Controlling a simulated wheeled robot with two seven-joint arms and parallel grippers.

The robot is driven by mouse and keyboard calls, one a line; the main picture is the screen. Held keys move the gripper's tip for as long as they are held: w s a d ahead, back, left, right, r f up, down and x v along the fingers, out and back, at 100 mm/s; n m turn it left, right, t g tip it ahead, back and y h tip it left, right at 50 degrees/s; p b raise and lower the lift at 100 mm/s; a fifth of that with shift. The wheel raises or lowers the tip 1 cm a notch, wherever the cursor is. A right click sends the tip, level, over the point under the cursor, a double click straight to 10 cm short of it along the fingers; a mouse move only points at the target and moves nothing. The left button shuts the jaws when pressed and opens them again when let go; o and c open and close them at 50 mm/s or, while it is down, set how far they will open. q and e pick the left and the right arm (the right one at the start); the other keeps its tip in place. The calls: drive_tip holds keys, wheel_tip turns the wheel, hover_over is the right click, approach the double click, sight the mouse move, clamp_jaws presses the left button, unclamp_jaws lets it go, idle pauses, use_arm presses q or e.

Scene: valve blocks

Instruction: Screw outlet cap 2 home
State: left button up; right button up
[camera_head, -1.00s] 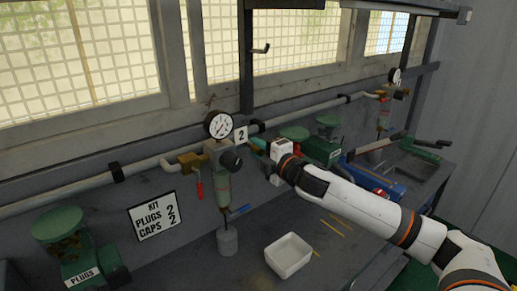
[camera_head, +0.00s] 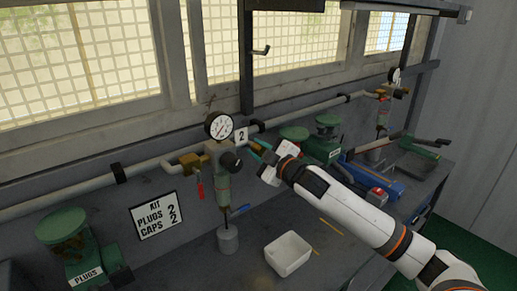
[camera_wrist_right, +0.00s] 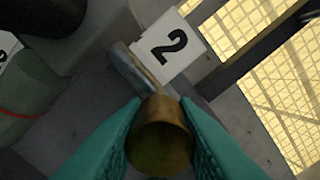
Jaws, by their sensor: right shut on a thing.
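In the right wrist view a brass cap (camera_wrist_right: 160,135) sits between the two teal fingers of my right gripper (camera_wrist_right: 158,138), which is shut on it. Just beyond the cap is a grey metal outlet pipe (camera_wrist_right: 133,70), lined up close to it; I cannot tell how far the cap is threaded on. A white tag marked 2 (camera_wrist_right: 171,46) is beside the pipe, and it also shows in the head view (camera_head: 241,134). My left gripper is not in view.
A white bin (camera_head: 288,254) and a grey weight-like cylinder (camera_head: 228,239) are on the bench. Green dispensers (camera_head: 327,138) stand behind my right arm. A kit sign (camera_head: 156,214) reads plugs 2, caps 2. A second gauge station (camera_head: 384,95) is at the far right.

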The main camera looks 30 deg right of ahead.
idle(0.5)
drive_tip(key=o, duration=1)
drive_tip(key=shift+s+f, duration=0.15)
drive_tip(key=shift+s, duration=0.15)
drive_tip(key=s+d+b, duration=0.1)
drive_tip(key=s+b, duration=0.4)
drive_tip(key=s, duration=0.6)
drive_tip(key=shift+s, duration=0.2)
